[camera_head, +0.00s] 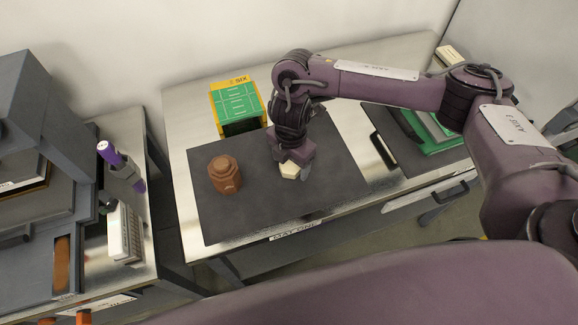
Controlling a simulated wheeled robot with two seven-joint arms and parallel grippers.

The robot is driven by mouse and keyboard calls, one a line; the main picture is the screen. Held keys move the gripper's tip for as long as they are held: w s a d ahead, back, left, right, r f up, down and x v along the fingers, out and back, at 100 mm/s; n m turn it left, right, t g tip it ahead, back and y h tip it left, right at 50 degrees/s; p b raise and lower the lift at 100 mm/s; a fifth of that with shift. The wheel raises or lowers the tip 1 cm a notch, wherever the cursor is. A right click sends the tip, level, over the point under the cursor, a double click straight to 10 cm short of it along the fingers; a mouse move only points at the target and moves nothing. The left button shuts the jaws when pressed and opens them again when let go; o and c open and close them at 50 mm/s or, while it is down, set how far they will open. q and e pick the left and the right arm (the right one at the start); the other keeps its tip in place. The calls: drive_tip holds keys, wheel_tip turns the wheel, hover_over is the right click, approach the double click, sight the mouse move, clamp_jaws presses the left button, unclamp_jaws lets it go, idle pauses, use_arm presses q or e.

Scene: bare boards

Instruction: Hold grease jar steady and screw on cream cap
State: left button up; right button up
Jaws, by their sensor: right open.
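The brown grease jar (224,178) stands upright on the dark mat (240,218), left of the mat's middle. The cream cap (290,171) lies on the mat to the right of the jar, apart from it. My right gripper (295,172) points down over the cap, with its fingers low around or beside it. The gripper is open; the arm's wrist hides part of the fingers, and I cannot tell whether they touch the cap. My left gripper is out of view.
A green and yellow box (237,105) stands behind the mat. A dark tray with green items (440,135) lies to the right. A second bench at left holds a purple-handled tool (122,165) and a white block (124,232). The mat's front is clear.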

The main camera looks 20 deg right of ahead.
sight(291, 165)
drive_tip(key=c, duration=1)
wheel_tip(291, 165, up, 5)
drive_tip(key=p, duration=0.4)
drive_tip(key=shift+p, duration=0.4)
